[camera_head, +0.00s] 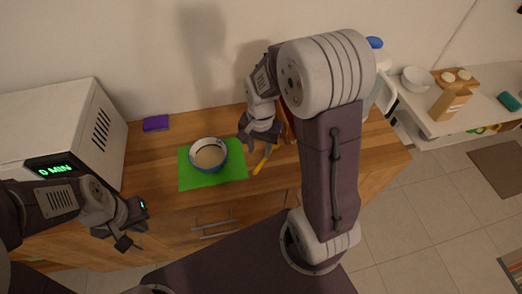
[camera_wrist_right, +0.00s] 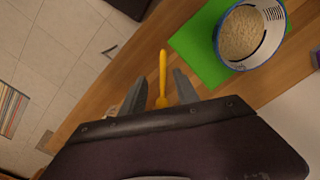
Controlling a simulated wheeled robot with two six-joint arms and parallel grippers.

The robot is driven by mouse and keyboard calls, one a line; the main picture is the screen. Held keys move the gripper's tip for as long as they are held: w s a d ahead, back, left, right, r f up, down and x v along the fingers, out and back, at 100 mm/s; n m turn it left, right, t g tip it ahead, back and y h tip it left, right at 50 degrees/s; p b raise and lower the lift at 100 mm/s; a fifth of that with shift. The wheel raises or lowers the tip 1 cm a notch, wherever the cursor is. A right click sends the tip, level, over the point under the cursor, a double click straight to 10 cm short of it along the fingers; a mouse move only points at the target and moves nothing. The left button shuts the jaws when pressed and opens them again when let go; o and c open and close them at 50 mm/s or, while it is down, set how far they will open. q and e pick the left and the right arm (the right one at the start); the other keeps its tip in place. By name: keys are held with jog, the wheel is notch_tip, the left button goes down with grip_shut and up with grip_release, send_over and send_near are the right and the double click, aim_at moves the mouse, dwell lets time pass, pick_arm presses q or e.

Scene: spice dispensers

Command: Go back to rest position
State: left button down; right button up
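My right gripper (camera_head: 256,143) is over the wooden counter, just right of the green mat. In the right wrist view its two fingers (camera_wrist_right: 160,93) are apart, with a yellow utensil (camera_wrist_right: 162,72) seen between them; no finger visibly touches it. In the head view the yellow utensil (camera_head: 262,162) shows just below the right gripper. My left gripper (camera_head: 118,240) is at the lower left, in front of the counter's front edge. Its fingers look spread, with nothing between them.
A blue-rimmed bowl with beige contents (camera_head: 193,162) sits on the green mat (camera_head: 232,173). A white microwave (camera_head: 60,115) stands at the left, near a purple sponge (camera_head: 156,123). Containers partly hidden by my right arm stand behind it. A white side table (camera_head: 430,125) holds several items.

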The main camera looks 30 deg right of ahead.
jog(key=s+a+n, duration=0.2)
jog(key=s+n, duration=0.6)
jog(key=shift+a+n+t, duration=0.35)
jog(key=shift+n+t, duration=0.05)
jog(key=shift+s, duration=0.1)
dwell(0.4)
